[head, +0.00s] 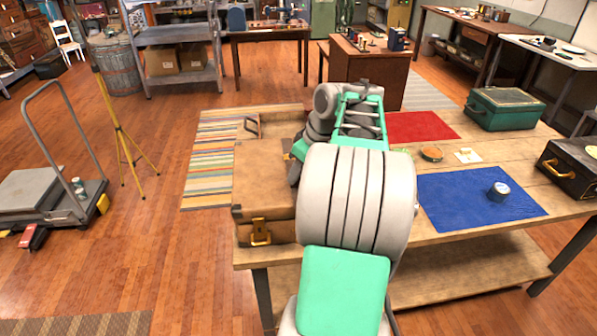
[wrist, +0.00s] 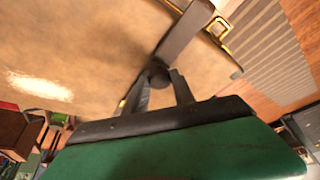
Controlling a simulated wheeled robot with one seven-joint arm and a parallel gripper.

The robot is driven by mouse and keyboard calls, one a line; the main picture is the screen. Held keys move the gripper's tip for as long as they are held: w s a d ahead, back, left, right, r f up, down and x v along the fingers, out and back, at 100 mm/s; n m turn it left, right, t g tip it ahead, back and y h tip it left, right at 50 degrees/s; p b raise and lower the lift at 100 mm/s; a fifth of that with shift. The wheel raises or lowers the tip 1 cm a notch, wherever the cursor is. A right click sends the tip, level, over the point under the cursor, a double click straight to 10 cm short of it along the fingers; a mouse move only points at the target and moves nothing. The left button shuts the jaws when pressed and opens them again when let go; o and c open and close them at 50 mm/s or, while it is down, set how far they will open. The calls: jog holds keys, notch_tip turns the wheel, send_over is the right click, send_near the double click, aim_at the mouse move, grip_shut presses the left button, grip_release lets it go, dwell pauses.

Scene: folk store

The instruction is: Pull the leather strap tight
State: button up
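A tan leather suitcase (head: 262,178) lies on the left end of the wooden table, with a brass clasp on its near side and a handle at its far end. In the wrist view its leather face (wrist: 80,45) fills the upper part. A grey-brown strap (wrist: 188,32) crosses that face beside a brass buckle (wrist: 218,27). My gripper (wrist: 159,77) is at the strap's near end. Its two dark fingertips stand apart with a dark rounded end between them. Whether they press on it is not clear. In the head view my arm hides the gripper.
A striped rug and open floor are on the left.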

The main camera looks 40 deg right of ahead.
grip_shut()
dwell(0.9)
